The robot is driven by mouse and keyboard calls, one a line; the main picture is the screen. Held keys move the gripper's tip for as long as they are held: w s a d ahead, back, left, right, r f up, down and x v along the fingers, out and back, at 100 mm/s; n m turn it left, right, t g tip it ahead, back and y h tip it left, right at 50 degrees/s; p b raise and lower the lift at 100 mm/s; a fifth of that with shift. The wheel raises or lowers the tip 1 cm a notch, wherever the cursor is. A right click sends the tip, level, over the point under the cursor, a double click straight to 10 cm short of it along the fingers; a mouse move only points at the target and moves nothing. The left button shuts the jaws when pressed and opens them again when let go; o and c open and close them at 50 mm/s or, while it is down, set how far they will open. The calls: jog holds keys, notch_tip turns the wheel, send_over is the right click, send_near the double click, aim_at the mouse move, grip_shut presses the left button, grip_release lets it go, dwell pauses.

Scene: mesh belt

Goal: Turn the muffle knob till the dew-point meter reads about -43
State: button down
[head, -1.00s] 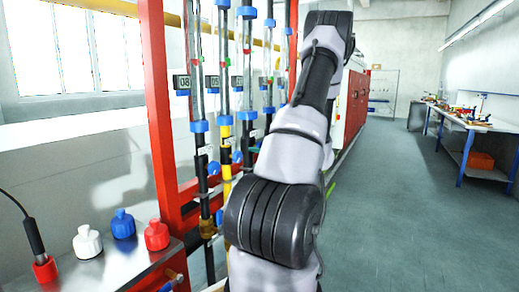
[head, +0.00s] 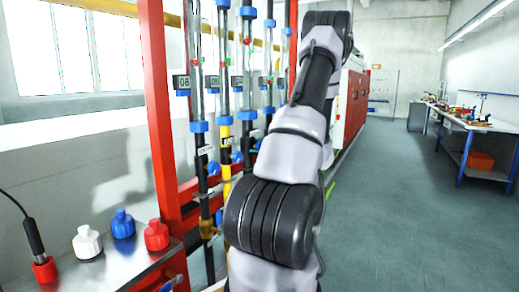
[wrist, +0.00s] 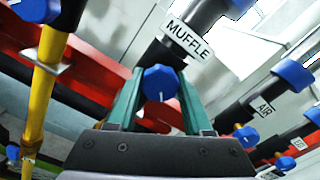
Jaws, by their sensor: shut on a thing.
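The blue muffle knob (wrist: 160,82) sits on a dark pipe under a white MUFFLE label (wrist: 188,40) in the wrist view. A short white mark shows on its face. My gripper (wrist: 161,92) has its two green fingers on either side of the knob and is shut on it. In the head view my arm hides the gripper and this knob. I cannot pick out a dew-point meter reading. Small dark displays, one (head: 182,82) reading about 08, sit on the tubes, and none is clearly marked as the dew-point meter.
The AIR pipe's blue knob (wrist: 246,136) is to the right in the wrist view, a yellow pipe (wrist: 42,95) to the left. A red post (head: 160,120) and a metal bench (head: 125,268) with bottles stand left in the head view. The floor (head: 410,210) at right is clear.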

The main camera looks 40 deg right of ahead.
jog(key=shift+c, duration=1.5)
grip_release()
jog(key=shift+s, duration=0.1)
jog(key=v, duration=1)
jog(key=shift+s+d, duration=0.15)
jog(key=shift+s, duration=0.2)
